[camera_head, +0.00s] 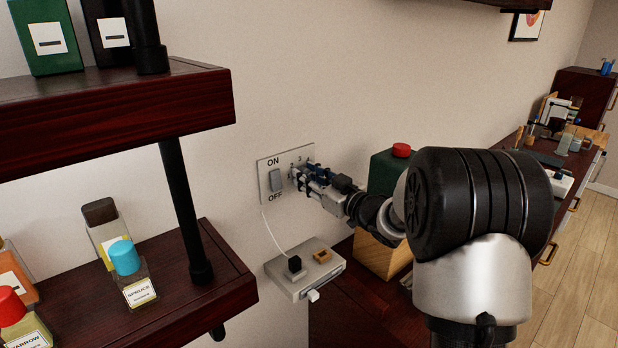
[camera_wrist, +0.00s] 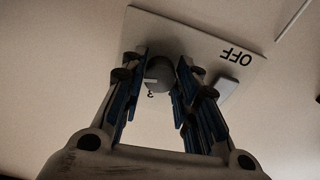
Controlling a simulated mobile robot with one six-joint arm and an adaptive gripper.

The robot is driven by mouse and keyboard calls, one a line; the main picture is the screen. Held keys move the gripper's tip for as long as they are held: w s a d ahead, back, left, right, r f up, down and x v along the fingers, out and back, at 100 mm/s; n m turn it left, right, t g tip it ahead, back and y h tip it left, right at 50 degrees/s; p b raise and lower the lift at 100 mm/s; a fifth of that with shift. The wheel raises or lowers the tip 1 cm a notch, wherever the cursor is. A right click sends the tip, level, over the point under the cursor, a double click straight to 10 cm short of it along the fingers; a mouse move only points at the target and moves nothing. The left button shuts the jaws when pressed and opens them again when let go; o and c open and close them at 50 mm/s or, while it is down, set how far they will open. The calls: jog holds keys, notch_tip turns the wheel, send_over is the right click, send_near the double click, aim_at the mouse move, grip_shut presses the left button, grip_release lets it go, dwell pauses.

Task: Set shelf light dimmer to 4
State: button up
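A white wall plate (camera_head: 264,163) carries a grey rocker switch (camera_head: 275,180) between ON and OFF, with a dimmer to its right. In the head view my gripper covers the dimmer knob; the printed 3 shows above it. In the wrist view the round grey dimmer knob (camera_wrist: 160,75) sits between my fingertips, with a pale mark at its edge and a printed digit just below. My gripper (camera_wrist: 161,68) points at the plate; it also shows in the head view (camera_head: 301,176). Its fingers flank the knob closely, but whether both touch it is unclear.
A small grey wall box (camera_head: 307,270) with a black plug sits below the plate. Dark shelves (camera_head: 110,105) with bottles stand at left. A green container with a red cap (camera_head: 402,150) stands behind my arm. A long counter with glassware runs along the right.

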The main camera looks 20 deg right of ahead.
jog(key=c, duration=0.5)
jog(key=shift+n+b, duration=0.3)
jog(key=shift+b, duration=0.1)
jog(key=shift+n+b, duration=2.05)
jog(key=shift+n, duration=0.75)
jog(key=o, duration=1.1)
jog(key=shift+c, duration=0.2)
